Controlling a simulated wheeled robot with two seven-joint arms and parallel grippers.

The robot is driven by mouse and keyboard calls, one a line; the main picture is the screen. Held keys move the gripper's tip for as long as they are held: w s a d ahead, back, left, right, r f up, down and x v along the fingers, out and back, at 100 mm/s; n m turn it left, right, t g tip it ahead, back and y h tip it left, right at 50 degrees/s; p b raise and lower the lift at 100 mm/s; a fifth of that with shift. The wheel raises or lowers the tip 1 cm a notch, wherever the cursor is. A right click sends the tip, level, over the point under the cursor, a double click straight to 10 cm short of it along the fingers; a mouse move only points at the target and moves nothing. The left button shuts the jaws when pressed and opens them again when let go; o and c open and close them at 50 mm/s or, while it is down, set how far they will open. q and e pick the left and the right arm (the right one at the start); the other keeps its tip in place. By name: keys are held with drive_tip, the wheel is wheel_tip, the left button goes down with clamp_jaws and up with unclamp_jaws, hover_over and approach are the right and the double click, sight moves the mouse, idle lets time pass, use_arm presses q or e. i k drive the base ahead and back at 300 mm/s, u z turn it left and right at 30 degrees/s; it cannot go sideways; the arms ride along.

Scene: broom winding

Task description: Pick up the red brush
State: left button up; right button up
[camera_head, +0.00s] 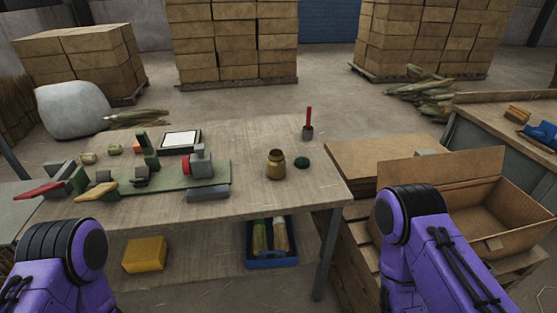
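A thin red brush (309,115) stands upright at the far right part of the wooden table (260,140). Its lower end is in or on a small dark grey cup (307,133); I cannot tell whether that part is a cup or the brush head. Nothing touches the brush. Only purple links of my two arms show, at the bottom left and bottom right. Neither gripper is in view.
A brass jar (276,164) and dark green lid (302,162) stand in front of the brush. A green winding device (165,178) with grey and red parts fills the table's left. An open cardboard box (450,205) is at right.

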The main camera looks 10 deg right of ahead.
sight(309, 110)
drive_tip(key=u, duration=0.05)
drive_tip(key=k, duration=0.5)
drive_tip(key=z, duration=1.2)
drive_tip(key=i, duration=1)
drive_tip(key=u, duration=0.9)
